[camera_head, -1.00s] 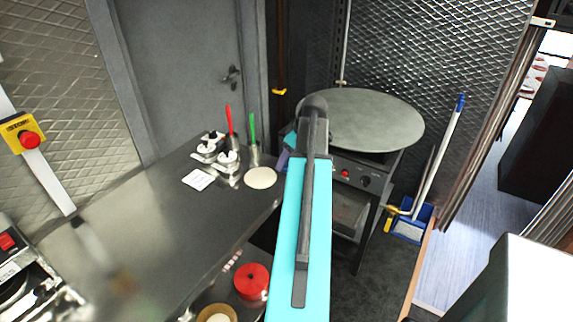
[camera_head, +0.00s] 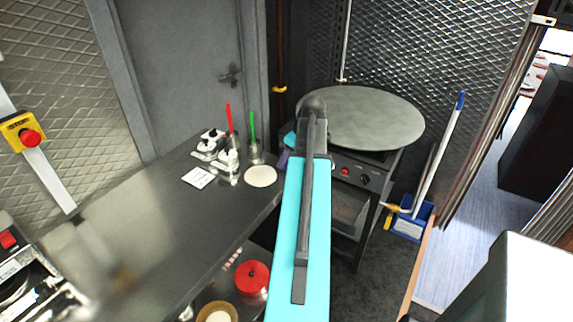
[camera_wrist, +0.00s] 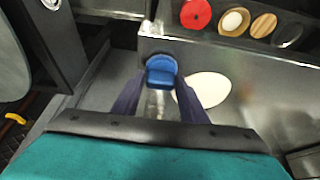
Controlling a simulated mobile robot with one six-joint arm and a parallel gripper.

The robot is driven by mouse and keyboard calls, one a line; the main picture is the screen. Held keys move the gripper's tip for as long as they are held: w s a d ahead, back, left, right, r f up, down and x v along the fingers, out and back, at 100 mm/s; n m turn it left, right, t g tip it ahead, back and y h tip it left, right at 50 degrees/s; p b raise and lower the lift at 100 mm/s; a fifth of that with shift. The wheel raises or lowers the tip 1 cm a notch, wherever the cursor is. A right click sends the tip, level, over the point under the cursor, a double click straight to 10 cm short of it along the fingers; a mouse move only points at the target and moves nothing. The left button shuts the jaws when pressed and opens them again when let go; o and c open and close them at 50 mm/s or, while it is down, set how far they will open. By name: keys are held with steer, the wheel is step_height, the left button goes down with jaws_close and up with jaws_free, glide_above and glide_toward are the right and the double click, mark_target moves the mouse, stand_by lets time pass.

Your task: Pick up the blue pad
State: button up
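The blue pad (camera_wrist: 160,68) shows in the wrist view as a small rounded blue piece near the top of a metal upright, beyond my fingers. My gripper (camera_wrist: 161,80) has its two dark purple fingers apart, one on each side of the pad. The fingertips come close to the pad's sides; I cannot tell whether they touch it. In the head view my turquoise arm hides the pad, and only a bit of a purple finger (camera_head: 283,160) shows beside the arm.
A pale flatbread (camera_head: 261,176) lies on the steel counter (camera_head: 150,235), near white-topped containers and red and green handled tools. A round griddle (camera_head: 362,118) stands right of my arm. A red lidded pot (camera_head: 252,277) is below the counter edge.

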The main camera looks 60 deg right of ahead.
steer(key=shift+r, duration=0.15)
steer(key=shift+c, duration=0.5)
steer(key=shift+r+b, duration=0.75)
steer(key=shift+r, duration=0.75)
steer(key=s+a+r+b, duration=0.1)
steer(key=s+a, duration=0.2)
steer(key=s, duration=0.4)
steer(key=s+a+b, duration=0.2)
steer(key=s+a, duration=0.2)
steer(key=s, duration=0.3)
steer(key=shift+a+r+b, duration=0.25)
steer(key=shift+r+b, duration=0.05)
steer(key=shift+r, duration=0.05)
